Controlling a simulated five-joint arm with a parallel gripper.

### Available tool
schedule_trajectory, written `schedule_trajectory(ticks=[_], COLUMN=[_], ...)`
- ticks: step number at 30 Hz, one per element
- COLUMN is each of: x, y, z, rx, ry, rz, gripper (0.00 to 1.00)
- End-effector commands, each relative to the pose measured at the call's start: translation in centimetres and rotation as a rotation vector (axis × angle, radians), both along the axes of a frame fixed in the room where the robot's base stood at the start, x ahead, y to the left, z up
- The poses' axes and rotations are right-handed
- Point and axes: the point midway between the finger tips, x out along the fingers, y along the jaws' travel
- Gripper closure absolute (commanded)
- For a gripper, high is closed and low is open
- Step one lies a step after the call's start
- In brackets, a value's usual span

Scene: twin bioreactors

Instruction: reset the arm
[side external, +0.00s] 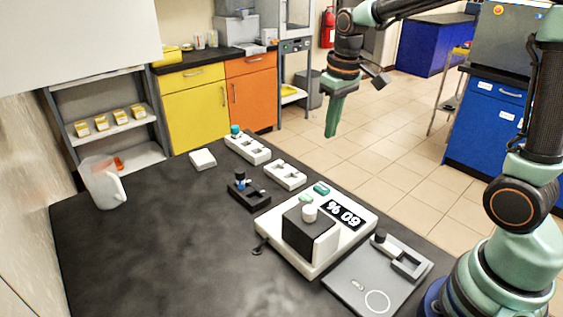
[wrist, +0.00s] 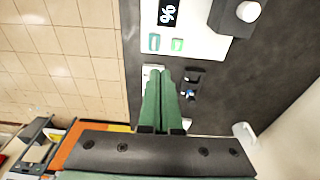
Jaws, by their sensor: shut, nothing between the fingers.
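My gripper (side external: 334,116) is green and hangs pointing down, high beside the far right edge of the black table (side external: 150,255). Its two fingers are shut together with nothing between them. In the wrist view the closed fingers of my gripper (wrist: 159,73) reach up the middle of the picture, above the table edge. My arm is raised and bent over from its base at the right of the side view.
On the table stand a white device with a display (side external: 342,214), a grey plate (side external: 346,277), white racks (side external: 247,148), a small black holder (side external: 249,194), a white block (side external: 202,159) and a white jug (side external: 103,183). Tiled floor (side external: 400,135) lies clear beyond the table.

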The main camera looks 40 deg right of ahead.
Motion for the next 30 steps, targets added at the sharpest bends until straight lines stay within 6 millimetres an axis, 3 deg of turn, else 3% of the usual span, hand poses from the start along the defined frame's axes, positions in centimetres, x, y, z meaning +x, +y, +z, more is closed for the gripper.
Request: schedule_trajectory(ticks=[6, 15, 21, 30], x=[-4.2, -9.3, -10.9, -11.2], y=[1.8, 3.5, 3.9, 4.0], z=[3.0, 4.0, 3.7, 3.6], rx=[-0.004, 0.005, 0.011, 0.013], ry=[-0.135, -0.298, -0.356, -0.365], rz=[0.002, 0.003, 0.003, 0.002], gripper=[1.00, 1.00, 1.00, 1.00])
